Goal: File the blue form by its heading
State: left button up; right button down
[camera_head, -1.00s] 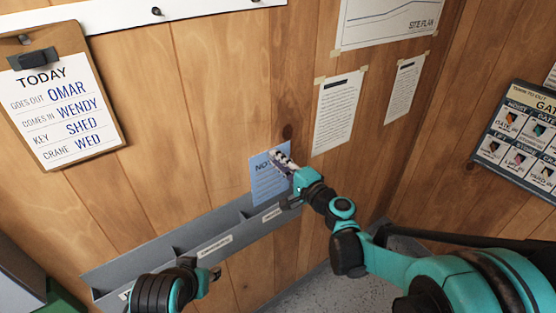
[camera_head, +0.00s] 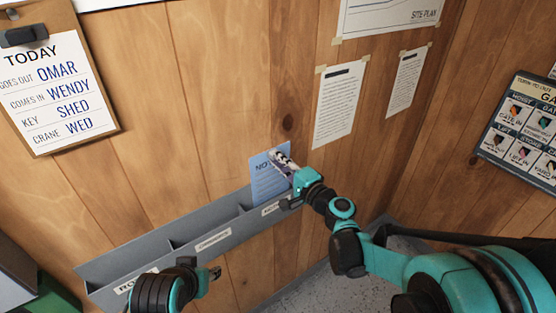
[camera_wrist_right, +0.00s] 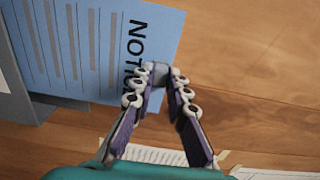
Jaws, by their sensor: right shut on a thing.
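The blue form (camera_head: 268,180) is upright at the wall, its heading starting "NOT" and partly covered by my fingers; it also shows in the right wrist view (camera_wrist_right: 85,50). My right gripper (camera_head: 290,166) is shut on the form's upper right edge, beside the heading. The grey wall rack (camera_head: 150,248) has three labelled compartments in a row. The form's lower end is at the right compartment, partly hidden by the rack front; how deep it sits I cannot tell. My left gripper (camera_head: 213,273) is in front of the rack's lower left part, its fingers hardly visible.
A clipboard headed "TODAY" (camera_head: 60,95) hangs at upper left. Papers (camera_head: 338,105) and a site plan (camera_head: 390,20) are on the wall to the right. A board with picture cards (camera_head: 525,135) is at far right.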

aim_at(271, 172)
jog(key=shift+f+b, duration=0.45)
jog(key=shift+f, duration=0.2)
jog(key=shift+f+b, duration=1.4)
jog(key=shift+f, duration=0.1)
jog(key=shift+f, duration=0.1)
jog(key=shift+f+b, duration=1.4)
jog(key=shift+f, duration=0.1)
jog(key=shift+r, duration=0.1)
jog(key=c, duration=1.4)
grip_release()
